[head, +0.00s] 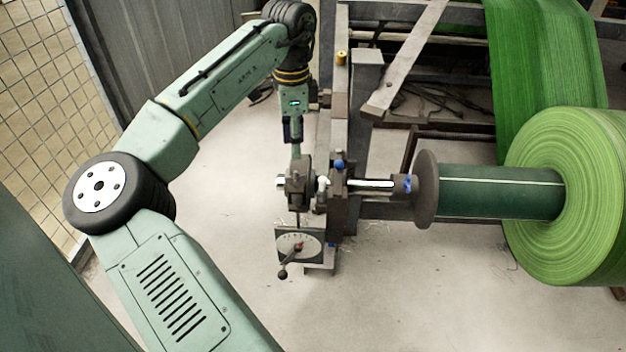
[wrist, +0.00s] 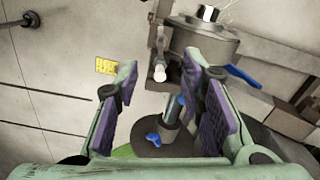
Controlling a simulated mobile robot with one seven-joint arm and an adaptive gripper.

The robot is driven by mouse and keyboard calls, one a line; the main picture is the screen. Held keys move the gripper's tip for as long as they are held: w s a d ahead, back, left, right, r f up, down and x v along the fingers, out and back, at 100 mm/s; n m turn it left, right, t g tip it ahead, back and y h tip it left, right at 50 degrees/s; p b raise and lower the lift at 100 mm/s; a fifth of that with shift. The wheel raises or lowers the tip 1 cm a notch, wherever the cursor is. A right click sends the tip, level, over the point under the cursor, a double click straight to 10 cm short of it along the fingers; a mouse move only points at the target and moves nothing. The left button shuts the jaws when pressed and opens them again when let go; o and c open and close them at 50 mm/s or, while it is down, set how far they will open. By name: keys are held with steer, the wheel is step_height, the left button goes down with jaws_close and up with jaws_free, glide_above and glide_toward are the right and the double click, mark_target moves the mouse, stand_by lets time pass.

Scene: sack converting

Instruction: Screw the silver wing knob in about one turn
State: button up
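A small pale silver piece, which looks like the silver wing knob (wrist: 160,72), shows between and beyond my fingertips in the wrist view. Its wings are not clear from this angle. A pale piece that may be the same knob shows beside the round grey housing in the head view (head: 323,187). My gripper (wrist: 160,62) is open, with purple pads wide apart and nothing between them in contact. In the head view my gripper (head: 294,140) points down above the housing, left of the machine frame; its fingertips are partly hard to make out there.
The round grey housing (head: 298,188) sits on the silver shaft (head: 370,184), above a dial plate (head: 298,245). Blue knobs show on the frame (head: 339,164) and shaft collar (head: 407,184). A blue lever (wrist: 243,75) lies right of my fingers. The green roll (head: 570,200) is far right.

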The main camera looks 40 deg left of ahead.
mark_target(296, 176)
step_height(296, 176, down, 11)
steer(key=shift+r, duration=0.2)
steer(key=shift+c, duration=0.5)
jaws_close()
